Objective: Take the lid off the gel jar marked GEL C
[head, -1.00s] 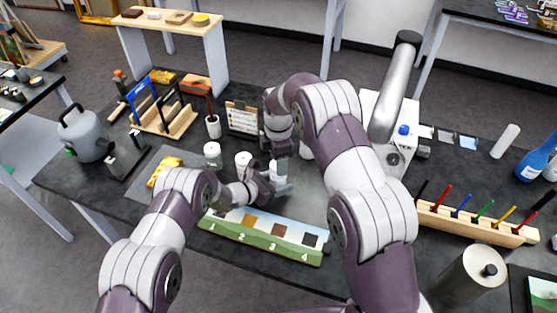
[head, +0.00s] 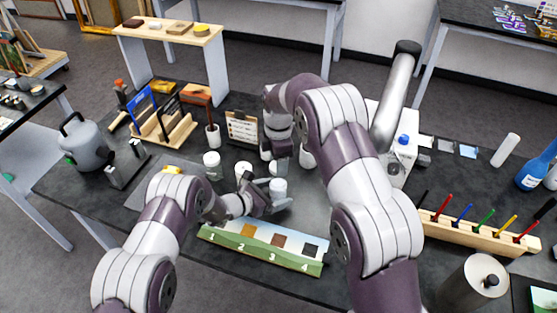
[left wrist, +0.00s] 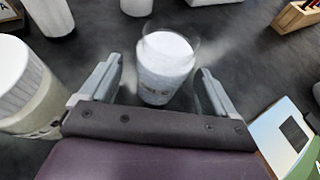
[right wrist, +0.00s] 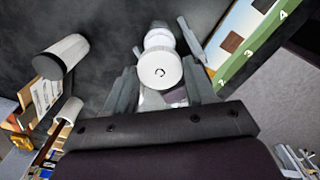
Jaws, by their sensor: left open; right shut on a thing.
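A clear glass jar of white gel (left wrist: 165,68) stands upright on the dark table with its top uncovered; its label is too blurred to read. It also shows in the head view (head: 278,188). My left gripper (head: 277,200) is open, with one finger on each side of the jar in the left wrist view (left wrist: 160,82). My right gripper (right wrist: 162,82) is shut on a round white lid (right wrist: 160,70), held above and apart from the jar, which shows beyond it (right wrist: 160,38). The head view mostly hides the lid behind the right gripper (head: 279,160).
White-lidded jars (head: 212,160) (head: 243,169) (head: 307,158) stand close by. A numbered colour strip (head: 262,243) lies in front. A small board (head: 242,127) and a cup with a brush (head: 212,136) stand behind. A pen rack (head: 478,229) is at right.

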